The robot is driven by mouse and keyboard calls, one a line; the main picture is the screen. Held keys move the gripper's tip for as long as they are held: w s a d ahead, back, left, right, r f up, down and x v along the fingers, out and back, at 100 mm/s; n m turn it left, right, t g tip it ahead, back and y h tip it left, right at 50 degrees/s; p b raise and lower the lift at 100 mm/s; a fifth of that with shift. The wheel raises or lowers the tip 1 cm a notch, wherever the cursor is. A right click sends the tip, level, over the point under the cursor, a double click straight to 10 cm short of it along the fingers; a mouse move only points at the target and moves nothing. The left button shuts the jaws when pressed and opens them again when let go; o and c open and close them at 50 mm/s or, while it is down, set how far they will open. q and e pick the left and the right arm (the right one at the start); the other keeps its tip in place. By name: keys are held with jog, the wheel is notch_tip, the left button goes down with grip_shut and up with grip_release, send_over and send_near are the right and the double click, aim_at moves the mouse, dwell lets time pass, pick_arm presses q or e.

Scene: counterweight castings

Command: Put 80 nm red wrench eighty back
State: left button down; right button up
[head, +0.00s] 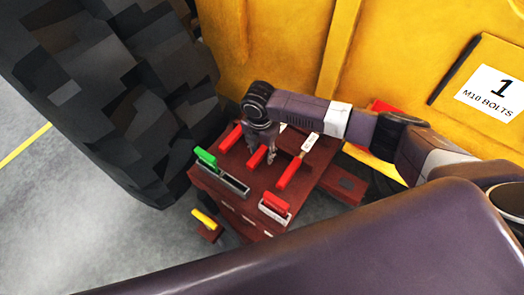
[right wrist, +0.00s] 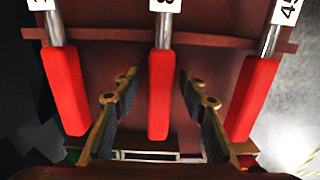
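Three red-handled wrenches lie side by side on a dark red tool stand (head: 325,170). The middle wrench (right wrist: 158,95) has a white label cut off at the top edge, showing what looks like an 8; in the head view its handle (head: 257,157) is partly behind my gripper. My right gripper (right wrist: 160,92) is open, one finger on each side of that handle, with gaps showing on both sides. In the head view the right gripper (head: 262,155) points down over the stand. My left gripper is not in view.
Neighbouring red wrenches flank it: one labelled 45 (right wrist: 254,95) on the right, another (right wrist: 64,90) on the left. Green-handled (head: 205,157) and red-handled (head: 275,203) tools sit at the near edge. A large black tyre (head: 110,90) and yellow machine body (head: 300,45) stand close by.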

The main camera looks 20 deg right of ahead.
jog(key=r, duration=1.1)
jog(key=shift+s+a+r, duration=0.15)
jog(key=shift+a+r, duration=0.1)
jog(key=shift+r, duration=0.15)
notch_tip(320, 180, up, 7)
jog(key=p, duration=0.8)
jog(key=shift+r, duration=0.15)
jog(key=shift+s, duration=0.1)
